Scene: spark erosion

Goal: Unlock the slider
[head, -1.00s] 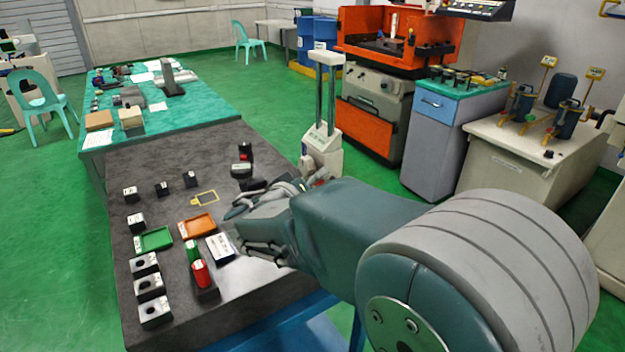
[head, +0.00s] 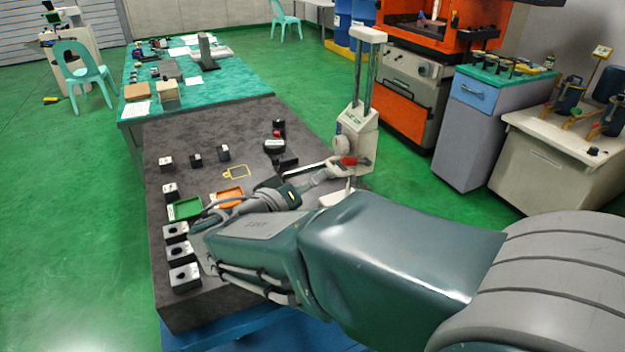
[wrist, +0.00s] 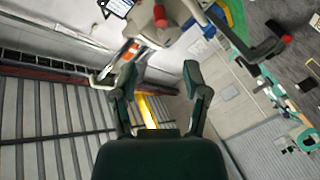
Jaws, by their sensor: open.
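A tall two-column gauge (head: 359,138) stands upright at the right edge of the dark stone table, with a pale body low on its columns. A red knob (head: 349,160) shows at the body's front; I cannot tell its lock state. My gripper (head: 325,178) is at the end of the arm, close in front of this body; whether it touches is unclear. In the wrist view my gripper (wrist: 160,80) has its two dark fingers spread with nothing held between them. A red knob (wrist: 167,35) and pale parts show beyond the fingertips, above them in the picture.
The dark stone table (head: 215,135) holds several black blocks (head: 182,254), a green tray (head: 185,209), an orange tray (head: 229,196) and a black-based stand (head: 275,147). My forearm covers the table's front right. A green-topped table (head: 235,93) stands behind.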

